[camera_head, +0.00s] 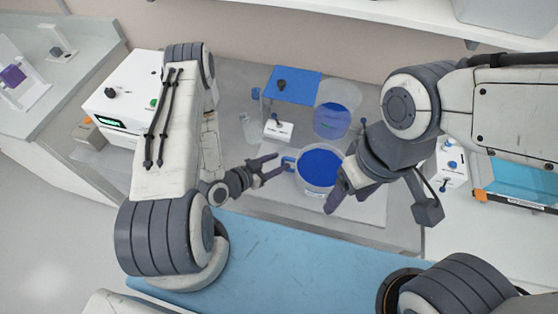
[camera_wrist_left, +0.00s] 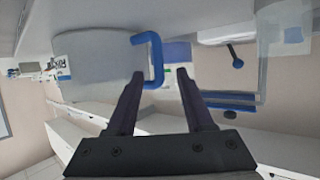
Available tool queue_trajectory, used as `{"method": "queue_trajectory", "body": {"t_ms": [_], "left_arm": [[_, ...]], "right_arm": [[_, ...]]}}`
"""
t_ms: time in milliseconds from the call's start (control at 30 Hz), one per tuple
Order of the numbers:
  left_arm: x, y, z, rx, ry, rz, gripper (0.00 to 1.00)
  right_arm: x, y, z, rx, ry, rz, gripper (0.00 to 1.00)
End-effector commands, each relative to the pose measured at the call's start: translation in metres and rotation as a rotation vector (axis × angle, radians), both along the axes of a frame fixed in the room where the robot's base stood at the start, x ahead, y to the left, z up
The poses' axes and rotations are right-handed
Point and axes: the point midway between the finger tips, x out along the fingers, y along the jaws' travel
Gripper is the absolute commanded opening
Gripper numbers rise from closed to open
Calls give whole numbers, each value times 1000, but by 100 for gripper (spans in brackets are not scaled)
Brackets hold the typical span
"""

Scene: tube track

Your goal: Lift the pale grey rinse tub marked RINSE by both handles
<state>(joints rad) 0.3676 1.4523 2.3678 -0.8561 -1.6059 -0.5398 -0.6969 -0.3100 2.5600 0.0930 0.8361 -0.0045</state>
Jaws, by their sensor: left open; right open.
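The pale grey rinse tub (camera_head: 311,184) stands on a light grey board, with a blue surface inside. Its blue left handle (camera_head: 288,163) faces my left gripper (camera_head: 273,168), which is open. In the left wrist view, the tub wall (camera_wrist_left: 95,65) carries a label (camera_wrist_left: 61,68) with only part of the lettering readable. The blue handle (camera_wrist_left: 158,60) shows between the open fingertips of my left gripper (camera_wrist_left: 160,75); I see no grip on it. My right gripper (camera_head: 346,180) is open at the tub's right side. It hides the right handle, so contact there cannot be told.
A white device (camera_head: 125,92) is at left. A blue mat (camera_head: 290,255) in front is mostly clear.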

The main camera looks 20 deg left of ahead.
Motion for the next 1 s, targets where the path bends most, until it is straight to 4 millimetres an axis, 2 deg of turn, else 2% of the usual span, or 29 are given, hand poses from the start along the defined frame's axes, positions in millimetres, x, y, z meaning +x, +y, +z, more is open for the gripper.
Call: {"method": "queue_trajectory", "body": {"t_ms": [167,433,467,500,600,1000], "left_arm": [[7,-6,-3,-1,-1,-1,52],[8,-6,-4,-1,0,0,52],[8,-6,-4,-1,0,0,48],[8,-6,-4,-1,0,0,33],[8,-6,-4,-2,-1,1,0],[8,-6,-3,-3,-3,-1,0]], "right_arm": [[0,0,0,0,0,0,66],[0,0,0,0,0,0,66],[0,0,0,0,0,0,66],[0,0,0,0,0,0,66],[0,0,0,0,0,0,66],[0,0,0,0,0,0,66]]}}
